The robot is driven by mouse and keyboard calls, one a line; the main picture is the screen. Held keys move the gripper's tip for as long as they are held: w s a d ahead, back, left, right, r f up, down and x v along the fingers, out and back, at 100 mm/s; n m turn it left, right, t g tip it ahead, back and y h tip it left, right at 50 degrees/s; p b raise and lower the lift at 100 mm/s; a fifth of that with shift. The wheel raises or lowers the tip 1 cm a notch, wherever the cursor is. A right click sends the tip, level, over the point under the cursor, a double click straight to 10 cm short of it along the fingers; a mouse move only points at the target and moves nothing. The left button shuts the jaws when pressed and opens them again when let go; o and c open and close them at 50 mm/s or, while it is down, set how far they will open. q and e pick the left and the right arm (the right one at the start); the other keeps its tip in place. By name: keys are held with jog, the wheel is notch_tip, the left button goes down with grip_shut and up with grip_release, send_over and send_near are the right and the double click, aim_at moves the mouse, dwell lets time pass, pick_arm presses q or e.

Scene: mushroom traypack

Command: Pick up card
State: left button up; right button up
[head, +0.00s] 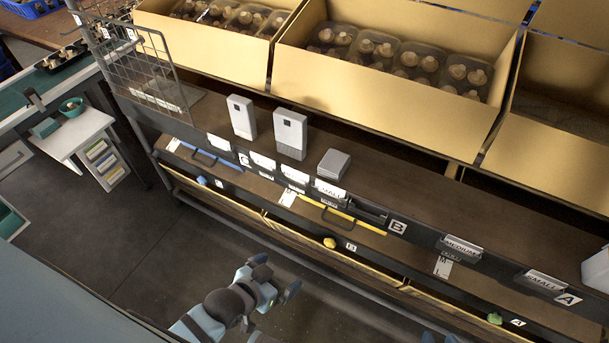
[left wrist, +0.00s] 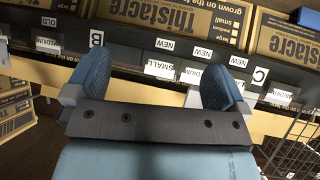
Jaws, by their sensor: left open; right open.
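White cards stand in holders along the dark shelf edge. A SMALL card (head: 329,189) is left of the B label, with other cards (head: 263,161) to its left. MEDIUM (head: 463,245) and SMALL (head: 545,281) cards are farther right. My left gripper (head: 275,276) is open and empty, in front of the shelf and apart from the cards. In the left wrist view the SMALL card (left wrist: 160,69) appears between the open fingers (left wrist: 155,62), with a MEDIUM card (left wrist: 194,76) to its right. Only the fingertips of my right gripper (head: 440,338) show at the bottom edge, apart.
Two upright white devices (head: 242,117) (head: 290,133) and a small grey box (head: 333,164) stand on the shelf. Cardboard boxes (head: 395,100) with mushroom trays stand behind. A wire rack (head: 140,65) is at the left end. The floor (head: 130,235) before the shelf is clear.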

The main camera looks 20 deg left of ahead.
pick_arm(q)
jog(key=w+d+r+m+g+h+p, duration=0.1)
jog(key=w+d+r+m+h, duration=0.2)
jog(key=w+r+m+h, duration=0.6)
jog(key=w+d+r+m+h+p, duration=0.1)
jog(key=w+d+r+m+h, duration=0.4)
jog(key=r+m, duration=0.75)
jog(key=m+g+y+p, duration=0.1)
jog(key=m+g+y, duration=0.7)
jog(key=m+y, duration=0.7)
send_over(262, 156)
jog(key=s, duration=0.1)
notch_tip(262, 156, down, 9)
jog(key=n+y, duration=0.2)
jog(key=f, duration=0.3)
jog(key=w+f, duration=0.1)
jog(key=f, duration=0.1)
jog(key=shift+d+f+p, duration=0.1)
jog(key=shift+f+p, duration=0.25)
jog(key=shift+p, duration=0.05)
jog(key=shift+s, duration=0.1)
jog(key=c, duration=0.7)
jog(key=shift+r, duration=0.1)
